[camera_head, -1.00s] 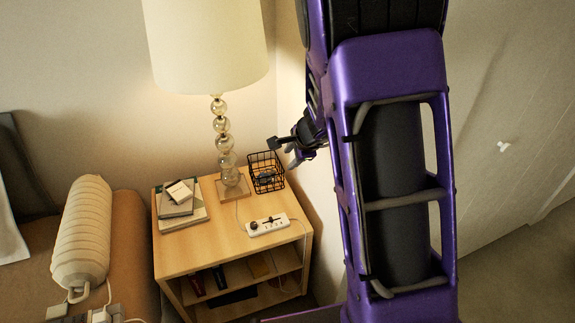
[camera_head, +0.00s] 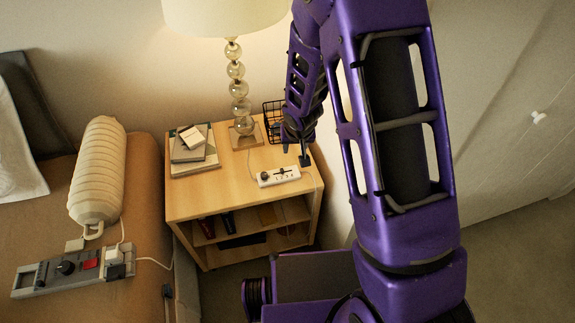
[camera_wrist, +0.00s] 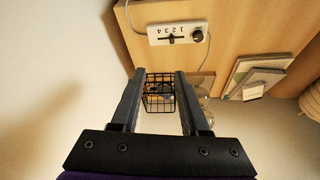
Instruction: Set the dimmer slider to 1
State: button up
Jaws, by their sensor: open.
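A white box with a dark slider and a round black knob (camera_head: 278,176) lies on the wooden nightstand. In the wrist view the white box (camera_wrist: 160,34) shows the figures 1 to 4 beside its slot, and the dark slider handle (camera_wrist: 172,39) sits around the middle of the slot; its exact setting is too small to tell. My gripper (camera_head: 304,160) is open and empty, above the nightstand's right side, near the box. In the wrist view my gripper's fingers (camera_wrist: 157,74) are spread, with the box beyond their tips.
A black wire basket (camera_wrist: 160,95) appears between my fingers. A lamp with glass balls (camera_head: 238,85) and stacked books (camera_head: 193,150) stand on the nightstand (camera_head: 215,195). A grey control panel (camera_head: 72,267) and ribbed white bolster (camera_head: 98,170) lie on the left.

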jog(key=a+n, duration=0.2)
jog(key=b, duration=0.3)
send_near(282, 170)
jog(key=shift+y, duration=0.3)
jog(key=x, duration=0.8)
jog(key=shift+d, duration=0.3)
jog(key=shift+c, duration=0.2)
grip_shut()
